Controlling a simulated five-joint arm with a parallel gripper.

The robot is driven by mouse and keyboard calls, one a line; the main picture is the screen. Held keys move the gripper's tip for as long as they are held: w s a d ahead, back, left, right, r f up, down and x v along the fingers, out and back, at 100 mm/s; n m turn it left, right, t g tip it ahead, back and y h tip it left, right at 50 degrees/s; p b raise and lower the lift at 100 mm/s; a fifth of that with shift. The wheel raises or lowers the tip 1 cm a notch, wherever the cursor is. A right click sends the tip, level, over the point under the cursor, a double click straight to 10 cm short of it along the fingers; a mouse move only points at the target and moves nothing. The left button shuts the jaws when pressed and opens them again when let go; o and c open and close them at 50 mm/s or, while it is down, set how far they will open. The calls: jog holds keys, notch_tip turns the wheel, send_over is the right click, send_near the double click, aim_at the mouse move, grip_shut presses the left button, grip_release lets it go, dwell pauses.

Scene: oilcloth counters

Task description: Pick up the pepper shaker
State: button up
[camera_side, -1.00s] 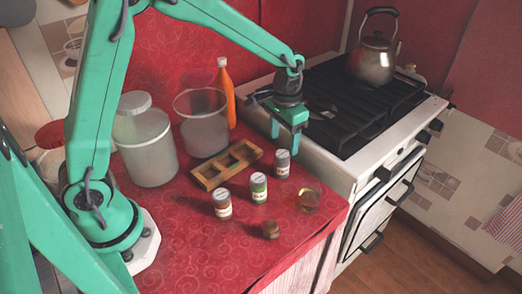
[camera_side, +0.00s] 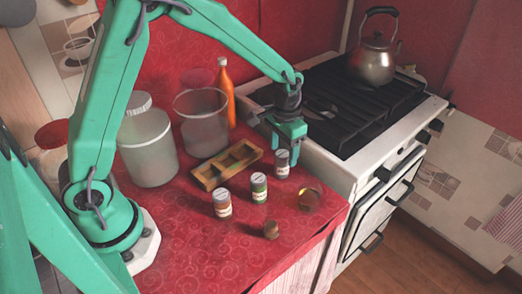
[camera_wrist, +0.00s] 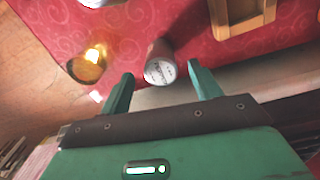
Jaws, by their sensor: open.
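A small shaker with dark contents, a grey lid and a pale label (camera_side: 282,166) stands upright on the red counter, likely the pepper shaker; its label is too small to read. In the wrist view this shaker (camera_wrist: 160,66) shows its round grey lid between the two fingertips. My gripper (camera_side: 285,152) is open just above and around the shaker's top in the side view. The wrist view also shows my gripper (camera_wrist: 160,71) with fingers apart on either side. A green shaker (camera_side: 259,188) and a reddish-brown shaker (camera_side: 222,203) stand to the left.
A wooden compartment box (camera_side: 205,183) lies behind the shakers. A glass of amber liquid (camera_side: 309,200) and a cork-like stopper (camera_side: 271,230) are in front. Jars, a clear container (camera_side: 203,132) and an orange bottle (camera_side: 226,92) stand behind; the stove (camera_side: 350,100) borders the right.

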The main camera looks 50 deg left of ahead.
aim_at(283, 153)
jog(key=shift+f, duration=2.05)
jog(key=c, duration=1.1)
